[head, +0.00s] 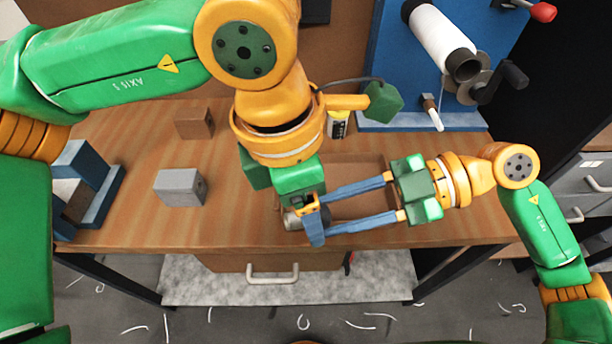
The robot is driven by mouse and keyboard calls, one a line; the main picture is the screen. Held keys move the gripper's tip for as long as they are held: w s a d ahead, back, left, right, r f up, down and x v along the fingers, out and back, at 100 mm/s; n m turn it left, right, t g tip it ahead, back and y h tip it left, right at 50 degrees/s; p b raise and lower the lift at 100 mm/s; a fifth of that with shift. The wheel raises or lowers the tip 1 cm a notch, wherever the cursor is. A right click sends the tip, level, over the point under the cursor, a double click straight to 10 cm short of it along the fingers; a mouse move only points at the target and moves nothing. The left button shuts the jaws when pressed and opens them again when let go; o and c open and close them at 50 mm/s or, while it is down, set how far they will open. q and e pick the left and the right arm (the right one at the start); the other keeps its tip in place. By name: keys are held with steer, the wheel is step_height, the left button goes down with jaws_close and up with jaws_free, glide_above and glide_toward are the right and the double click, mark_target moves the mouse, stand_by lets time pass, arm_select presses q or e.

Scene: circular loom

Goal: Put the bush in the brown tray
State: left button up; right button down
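A small grey cylindrical piece (291,220), likely the bush, is near the front edge of the wooden table, partly hidden by my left gripper. My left gripper (308,232) points down right beside it; its blue finger overlaps the piece, and I cannot tell whether it grips it. My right gripper (318,215) reaches in from the right with its two long blue fingers spread apart. Its fingertips are close to the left gripper, with no object clearly held between them. The brown tray (352,163) seems to lie behind and beneath the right gripper's fingers, largely covered.
A grey block (180,188) and a brown block (194,123) stand on the left of the table. A blue-and-grey fixture (88,178) is at the left edge. A blue panel (388,70) with a white roll (438,38) and crank stands at the back right.

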arm_select(q)
steer(key=shift+f, duration=0.4)
steer(key=shift+d, duration=0.1)
jaws_close()
jaws_free()
steer(key=shift+r, duration=0.1)
